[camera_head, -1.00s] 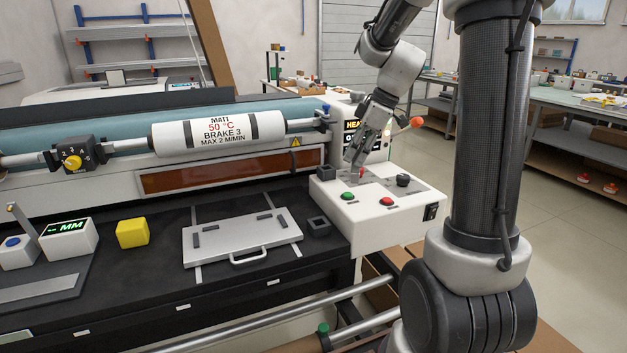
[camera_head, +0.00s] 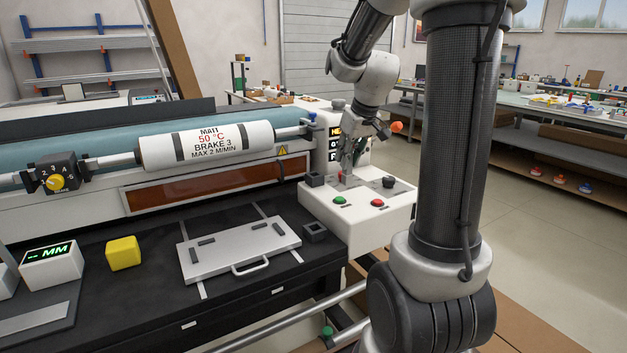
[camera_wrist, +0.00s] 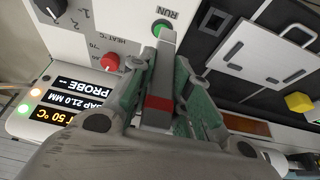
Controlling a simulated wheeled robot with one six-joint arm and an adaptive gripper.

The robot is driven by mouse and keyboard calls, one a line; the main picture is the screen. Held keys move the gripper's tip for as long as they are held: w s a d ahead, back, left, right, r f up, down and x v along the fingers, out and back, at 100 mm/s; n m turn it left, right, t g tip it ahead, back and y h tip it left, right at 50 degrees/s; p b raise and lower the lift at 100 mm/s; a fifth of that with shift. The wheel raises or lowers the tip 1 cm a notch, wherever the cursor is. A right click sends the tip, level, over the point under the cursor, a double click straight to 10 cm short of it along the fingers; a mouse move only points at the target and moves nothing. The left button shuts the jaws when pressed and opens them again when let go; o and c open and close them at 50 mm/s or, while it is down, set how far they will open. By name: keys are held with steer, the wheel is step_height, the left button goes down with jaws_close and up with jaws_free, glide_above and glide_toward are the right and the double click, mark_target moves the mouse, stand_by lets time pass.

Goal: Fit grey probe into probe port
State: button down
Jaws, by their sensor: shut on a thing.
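My gripper (camera_head: 347,168) is over the back part of the white control console (camera_head: 375,213). In the wrist view my gripper (camera_wrist: 162,70) is shut on the grey probe (camera_wrist: 158,82), which has a red band and points away from the camera toward the console top. I cannot tell for sure which is the probe port.
The console carries a green button (camera_head: 339,202), a red button (camera_head: 377,203) and a black knob (camera_head: 389,182). A grey plate (camera_head: 240,248) and a yellow block (camera_head: 123,253) lie on the table. A roller (camera_head: 208,147) runs behind.

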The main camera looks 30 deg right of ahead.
steer(key=w+f, duration=0.1)
steer(key=w, duration=1.7)
steer(key=shift+s+a+f, duration=0.1)
steer(key=shift+s+f, duration=0.05)
steer(key=shift+f, duration=1.35)
steer(key=shift+s+a+f, duration=0.1)
steer(key=shift+f, duration=1.4)
steer(key=shift+f, duration=0.1)
steer(key=c, duration=1.3)
jaws_free()
